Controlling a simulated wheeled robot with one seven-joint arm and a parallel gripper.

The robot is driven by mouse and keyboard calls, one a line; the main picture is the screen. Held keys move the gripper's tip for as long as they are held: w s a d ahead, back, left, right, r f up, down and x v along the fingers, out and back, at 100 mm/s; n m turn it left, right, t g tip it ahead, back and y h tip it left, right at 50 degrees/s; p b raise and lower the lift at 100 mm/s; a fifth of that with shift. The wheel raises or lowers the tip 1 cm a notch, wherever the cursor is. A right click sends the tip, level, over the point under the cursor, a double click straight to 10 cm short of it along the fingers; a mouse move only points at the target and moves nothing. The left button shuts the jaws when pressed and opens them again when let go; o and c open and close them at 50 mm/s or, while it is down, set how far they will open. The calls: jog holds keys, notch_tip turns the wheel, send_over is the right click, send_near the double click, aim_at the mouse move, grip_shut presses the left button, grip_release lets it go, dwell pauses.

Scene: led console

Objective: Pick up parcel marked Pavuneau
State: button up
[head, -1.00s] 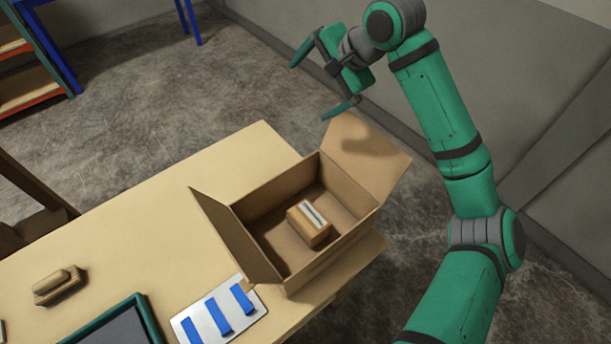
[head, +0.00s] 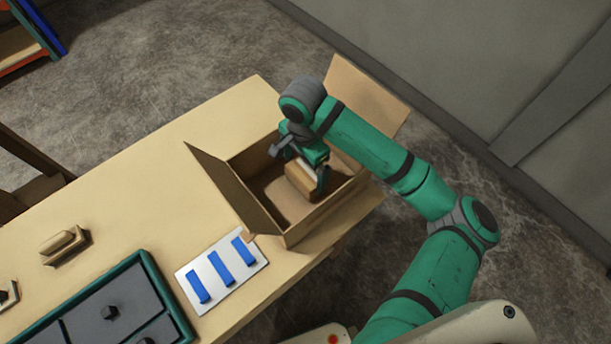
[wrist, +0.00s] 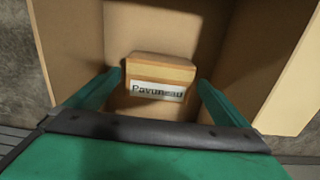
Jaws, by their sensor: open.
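The parcel (head: 302,180) is a small brown box inside the open cardboard box (head: 265,217) on the table. In the wrist view the parcel (wrist: 158,75) carries a white label that reads Pavuneau. My gripper (head: 300,168) is over the cardboard box, its fingers reaching down into it around the parcel. In the wrist view my gripper (wrist: 150,95) is open, one green finger to the left and one to the right of the parcel, with a gap on each side. The gripper hides part of the parcel in the head view.
The cardboard box's raised flaps (head: 368,98) stand near my arm. On the wooden table (head: 150,165) are a white plate with blue bars (head: 222,272), a green-rimmed dark panel (head: 105,300) and a small wooden piece (head: 64,243). The table's back left is clear.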

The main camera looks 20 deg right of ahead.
aim_at(306, 171)
jog(key=shift+d+f, duration=0.2)
jog(key=shift+f, duration=1.15)
jog(key=shift+d+f, duration=0.15)
jog(key=shift+f, duration=1.2)
jog(key=c, duration=1.3)
